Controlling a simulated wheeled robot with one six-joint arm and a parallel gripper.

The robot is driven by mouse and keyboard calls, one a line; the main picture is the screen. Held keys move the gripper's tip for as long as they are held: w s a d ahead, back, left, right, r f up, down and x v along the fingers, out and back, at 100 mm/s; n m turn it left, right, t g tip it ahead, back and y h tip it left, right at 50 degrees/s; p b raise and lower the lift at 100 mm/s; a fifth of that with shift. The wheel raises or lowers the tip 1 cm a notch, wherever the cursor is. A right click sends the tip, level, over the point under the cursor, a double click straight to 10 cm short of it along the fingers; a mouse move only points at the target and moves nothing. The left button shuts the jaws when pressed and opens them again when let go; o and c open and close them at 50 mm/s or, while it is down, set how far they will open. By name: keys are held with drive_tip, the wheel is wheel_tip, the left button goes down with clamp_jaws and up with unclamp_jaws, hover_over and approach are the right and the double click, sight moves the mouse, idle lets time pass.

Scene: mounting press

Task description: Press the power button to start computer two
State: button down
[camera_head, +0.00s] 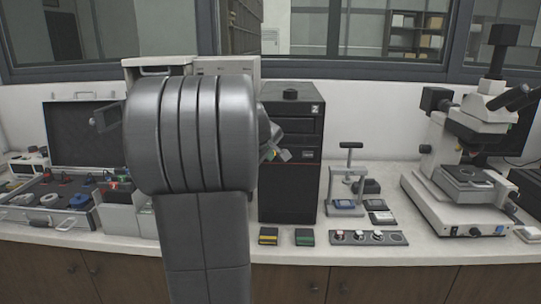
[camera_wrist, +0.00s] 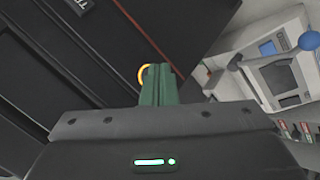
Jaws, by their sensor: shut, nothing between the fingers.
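Computer two is a black tower (camera_head: 291,190) with a "2"-like label at its top right, standing upright on the bench. Its dark front with thin red lines fills much of the wrist view (camera_wrist: 110,45). A yellow-orange ring (camera_wrist: 143,74), apparently the power button's rim, shows on that front, mostly hidden behind my gripper's fingers. My gripper (camera_wrist: 158,72) has green fingers, shut and empty, with their tips over or right beside the ring. I cannot tell whether they touch it. In the head view my gripper (camera_head: 277,154) is at the tower's front, partly hidden by my arm.
A hand press (camera_head: 347,182) with a blue piece and a white microscope (camera_head: 465,170) stand to the right. Yellow (camera_head: 268,236) and green (camera_head: 305,237) blocks and a grey strip (camera_head: 369,238) lie in front. An open case (camera_head: 80,135) is at left.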

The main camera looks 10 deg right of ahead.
drive_tip(key=shift+s+a, duration=0.2)
drive_tip(key=shift+s, duration=0.5)
drive_tip(key=shift+s, duration=0.1)
drive_tip(key=s+b, duration=0.1)
drive_tip(key=s, duration=0.1)
drive_tip(key=s+a+b, duration=0.1)
drive_tip(key=s, duration=0.1)
drive_tip(key=shift+s+a, duration=0.2)
drive_tip(key=shift+s, duration=0.1)
idle(0.4)
drive_tip(key=s, duration=0.2)
drive_tip(key=s+a+b, duration=0.1)
drive_tip(key=shift+s, duration=0.35)
idle(0.4)
drive_tip(key=shift+w, duration=0.1)
